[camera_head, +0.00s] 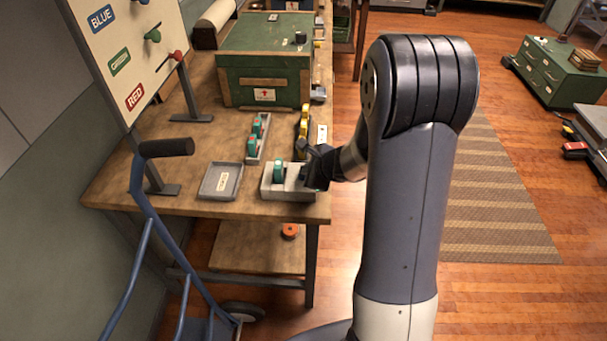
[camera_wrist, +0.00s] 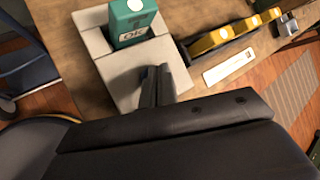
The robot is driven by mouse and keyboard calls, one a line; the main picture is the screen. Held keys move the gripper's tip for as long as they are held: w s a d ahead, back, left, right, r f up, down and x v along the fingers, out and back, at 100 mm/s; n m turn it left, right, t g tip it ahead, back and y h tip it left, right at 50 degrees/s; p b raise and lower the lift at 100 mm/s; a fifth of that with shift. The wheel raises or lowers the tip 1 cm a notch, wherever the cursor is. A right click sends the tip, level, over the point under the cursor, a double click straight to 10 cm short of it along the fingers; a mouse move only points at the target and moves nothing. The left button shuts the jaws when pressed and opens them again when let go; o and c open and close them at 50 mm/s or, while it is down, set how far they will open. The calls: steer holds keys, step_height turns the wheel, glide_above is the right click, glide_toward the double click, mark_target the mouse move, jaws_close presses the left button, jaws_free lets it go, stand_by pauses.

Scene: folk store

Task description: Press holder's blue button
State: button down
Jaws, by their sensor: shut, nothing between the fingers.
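A pale grey holder (camera_head: 268,190) stands at the near right corner of the workbench. A teal block (camera_head: 277,172) sits upright in it. In the wrist view the holder (camera_wrist: 95,48) shows its pale walls, and the teal block (camera_wrist: 131,22) has an "OK" label and a white round top. My gripper (camera_wrist: 155,84) is shut and empty, with its fingers over the holder's face in front of the teal block. A small bluish patch shows beside the fingertips, but I cannot tell whether it is the blue button or whether the fingers touch it. In the head view my gripper (camera_head: 313,168) covers the holder's right end.
A shallow grey tray (camera_head: 220,181) lies left of the holder. Behind are a rack with teal blocks (camera_head: 257,138), a row of yellow items (camera_head: 302,128) and a green chest (camera_head: 265,65). A sign board (camera_head: 125,45) and a blue hand truck (camera_head: 145,205) stand at left.

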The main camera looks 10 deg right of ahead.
stand_by(0.4)
steer(key=shift+r+p, duration=0.65)
steer(key=shift+r, duration=0.15)
step_height(320, 180, up, 5)
steer(key=p, duration=0.4)
steer(key=shift+r, duration=0.1)
stand_by(0.5)
